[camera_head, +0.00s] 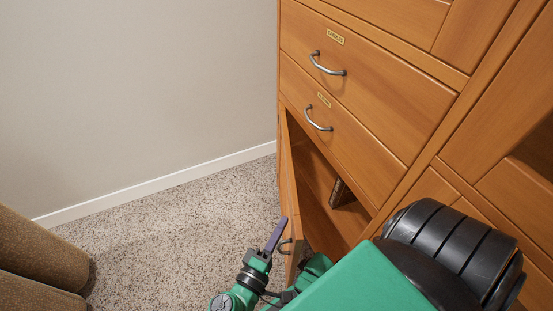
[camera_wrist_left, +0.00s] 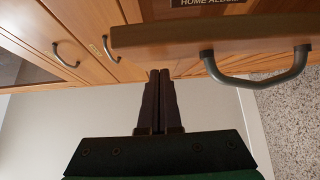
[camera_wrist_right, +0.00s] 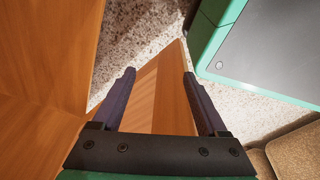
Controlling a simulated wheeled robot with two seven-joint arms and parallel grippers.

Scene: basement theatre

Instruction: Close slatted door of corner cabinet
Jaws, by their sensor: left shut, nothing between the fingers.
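The corner cabinet (camera_head: 360,60) is light orange wood, and its low door (camera_head: 289,190) stands open, seen nearly edge-on in the head view. A dark curved handle (camera_head: 285,243) is on the door's outer face; the handle (camera_wrist_left: 258,78) and door edge (camera_wrist_left: 200,38) are large in the left wrist view. I cannot make out slats. My left gripper (camera_head: 277,234) is shut and empty beside the door's outer face, near the handle; its fingertips (camera_wrist_left: 158,75) are just below the door edge in its wrist view. My right gripper (camera_wrist_right: 158,74) is open, with a wooden panel (camera_wrist_right: 165,100) beyond its fingers; contact is unclear.
Two drawers (camera_head: 370,75) with metal handles are above the opening. A dark object (camera_head: 339,192) stands inside the cabinet. Speckled carpet (camera_head: 190,215) is clear left of the door, up to the wall (camera_head: 130,90). A brown padded seat (camera_head: 35,255) is at lower left.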

